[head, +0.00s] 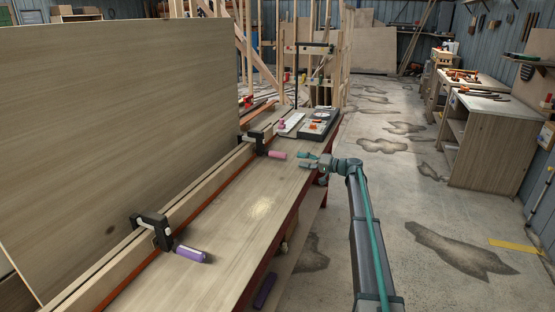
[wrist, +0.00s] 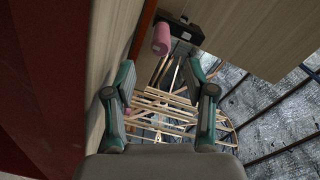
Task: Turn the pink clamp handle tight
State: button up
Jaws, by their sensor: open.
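The pink clamp handle (head: 277,155) sticks out to the right from a black clamp (head: 256,142) on the workbench. My gripper (head: 304,160) is just to the right of the handle, apart from it, with its fingers spread towards it. In the wrist view the pink handle (wrist: 162,38) and the black clamp body (wrist: 182,29) show beyond the fingertips, near the top. My gripper (wrist: 161,72) is open there, with nothing between its fingers. The handle lies roughly in line with the gap between the fingers.
A second black clamp (head: 152,229) with a purple handle (head: 190,254) sits nearer on the workbench (head: 225,215). A tall wooden panel (head: 120,130) stands along the left. A dark tray (head: 320,124) lies behind my gripper. The bench top between the two clamps is clear.

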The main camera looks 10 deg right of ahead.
aim_at(278, 156)
jog(key=shift+w+a+m+y, duration=0.3)
jog(key=shift+w+a+m, duration=0.3)
jog(key=shift+a, duration=0.05)
jog(key=p+x, duration=0.1)
jog(key=x, duration=0.9)
jog(key=shift+a, duration=0.15)
grip_shut()
